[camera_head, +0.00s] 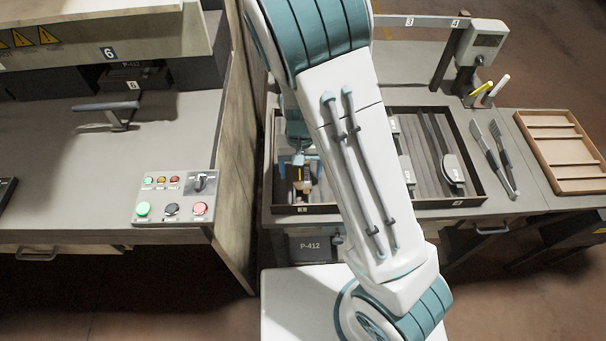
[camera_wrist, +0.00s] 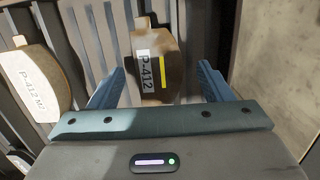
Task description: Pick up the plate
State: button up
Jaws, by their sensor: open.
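The plate, a brown part with a P-412 label and a yellow stripe (camera_wrist: 160,68), shows in the wrist view between the two blue fingers of my gripper (camera_wrist: 160,85). The fingers are open, one on each side of it, with gaps visible. I cannot tell how far above it they are. In the head view my gripper (camera_head: 300,172) is over the left part of the dark tray (camera_head: 480,190), and my arm hides much of the tray.
A similar plate labelled P-412 M2 (camera_wrist: 30,82) lies to the left in the wrist view. A tray wall (camera_wrist: 238,40) is close on the right. The head view shows a control panel (camera_head: 175,197), tongs (camera_head: 503,155) and an empty wooden tray (camera_head: 560,150).

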jog(key=c, duration=1.2)
jog(key=shift+r, duration=0.1)
